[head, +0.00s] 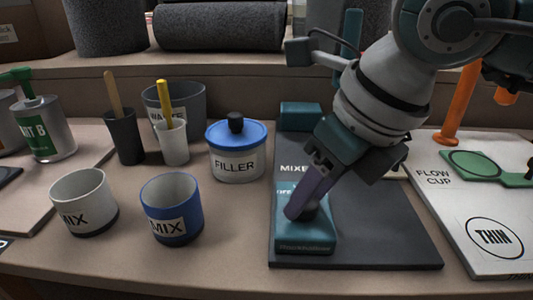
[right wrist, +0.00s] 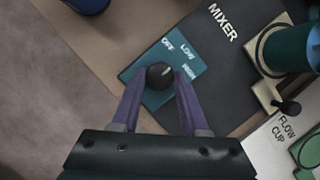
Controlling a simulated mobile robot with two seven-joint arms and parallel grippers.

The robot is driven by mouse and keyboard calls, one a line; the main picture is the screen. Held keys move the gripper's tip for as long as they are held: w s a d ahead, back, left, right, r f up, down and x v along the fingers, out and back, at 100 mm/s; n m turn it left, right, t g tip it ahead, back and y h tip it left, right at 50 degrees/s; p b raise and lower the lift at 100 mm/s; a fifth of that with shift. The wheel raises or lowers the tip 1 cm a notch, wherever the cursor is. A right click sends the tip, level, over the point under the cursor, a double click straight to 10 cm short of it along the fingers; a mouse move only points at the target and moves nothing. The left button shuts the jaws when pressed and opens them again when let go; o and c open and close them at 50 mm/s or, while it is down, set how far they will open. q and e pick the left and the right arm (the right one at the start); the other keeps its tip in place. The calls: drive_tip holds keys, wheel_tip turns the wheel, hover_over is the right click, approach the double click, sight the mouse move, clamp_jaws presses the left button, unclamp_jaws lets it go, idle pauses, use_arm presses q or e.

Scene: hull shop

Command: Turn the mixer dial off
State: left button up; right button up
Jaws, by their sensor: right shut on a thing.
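The mixer dial (right wrist: 158,76) is a round black knob on a teal control panel (right wrist: 138,84) marked OFF, LOW and HIGH. In the right wrist view a pale mark on the knob points up and right, toward the LOW and HIGH side. I cannot tell exactly which label it meets. My right gripper (right wrist: 157,88) has its purple fingers on either side of the knob and is shut on it. In the head view the right gripper (head: 301,212) reaches down to the panel (head: 306,238) and hides most of the dial. My left gripper is not in view.
The mixer's dark base (head: 395,235) lies under the arm. A FILLER tub (head: 237,165) with a blue lid stands left of it, beyond two MIX cups (head: 84,203) (head: 171,210). A white FLOW CUP board (head: 455,215) is on the right. Bare table lies between the blue cup and mixer.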

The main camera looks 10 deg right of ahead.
clamp_jaws()
drive_tip(key=shift+n, duration=0.4)
drive_tip(key=n+b, duration=0.1)
drive_tip(key=n+y, duration=0.1)
drive_tip(key=shift+w+d+f+n+g+b, duration=0.1)
drive_tip(key=shift+d+n+g+b, duration=0.05)
drive_tip(key=shift+n+g+b, duration=0.2)
drive_tip(key=n+g+b, duration=0.1)
drive_tip(key=n, duration=0.1)
drive_tip(key=n+y+b, duration=0.1)
drive_tip(key=n, duration=0.2)
drive_tip(key=shift+w+g, duration=0.15)
drive_tip(key=shift+g, duration=0.2)
drive_tip(key=shift+n+b, duration=0.3)
drive_tip(key=shift+n, duration=0.45)
drive_tip(key=shift+g, duration=0.3)
